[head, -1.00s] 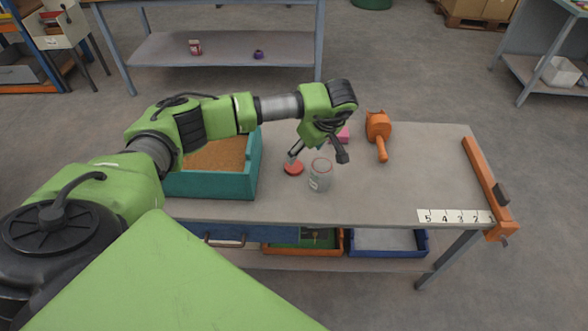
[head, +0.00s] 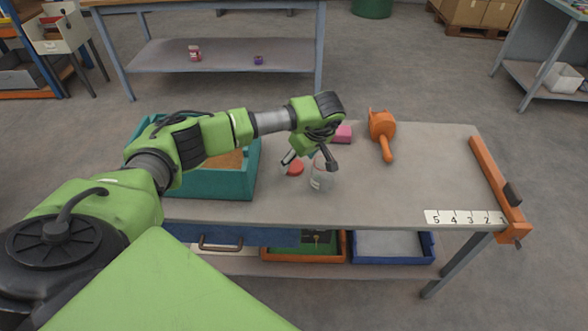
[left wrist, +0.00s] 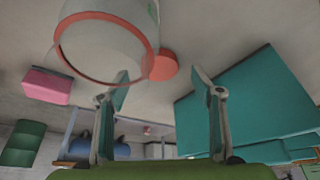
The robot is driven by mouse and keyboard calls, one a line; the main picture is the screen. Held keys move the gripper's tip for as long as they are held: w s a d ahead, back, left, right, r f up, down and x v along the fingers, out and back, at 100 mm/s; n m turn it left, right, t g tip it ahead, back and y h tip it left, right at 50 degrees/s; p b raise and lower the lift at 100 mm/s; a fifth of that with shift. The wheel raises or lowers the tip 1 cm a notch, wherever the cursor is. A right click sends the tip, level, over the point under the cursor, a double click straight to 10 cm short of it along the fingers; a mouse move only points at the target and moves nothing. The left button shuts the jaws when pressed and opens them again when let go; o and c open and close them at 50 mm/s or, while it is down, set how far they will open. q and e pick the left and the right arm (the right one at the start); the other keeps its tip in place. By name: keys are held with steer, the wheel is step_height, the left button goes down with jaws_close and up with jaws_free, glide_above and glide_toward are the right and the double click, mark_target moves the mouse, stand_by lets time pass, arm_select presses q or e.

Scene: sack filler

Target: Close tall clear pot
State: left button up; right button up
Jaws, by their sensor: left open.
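The clear pot (head: 319,181) stands upright and open on the grey table, with a small label on its side. In the left wrist view the pot (left wrist: 105,40) is large at the upper left and shows a red rim. A round red lid (head: 296,168) lies on the table just left of the pot; the lid also shows in the left wrist view (left wrist: 164,66). My left gripper (head: 309,164) is open and empty, low near the lid and the pot, with one finger overlapping the pot's top in the head view. Any contact is unclear. My right gripper is out of view.
A teal box (head: 215,186) stands left of the lid. A pink block (head: 343,133) and an orange tool (head: 383,130) lie behind the pot. An orange clamp (head: 492,180) sits on the right edge. The table between pot and clamp is clear.

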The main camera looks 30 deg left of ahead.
mark_target(294, 166)
arm_select(q)
steer(key=b+x, duration=0.2)
steer(key=x, duration=0.1)
steer(key=shift+f, duration=0.2)
steer(key=shift+w+a+r, duration=0.1)
steer(key=c, duration=0.8)
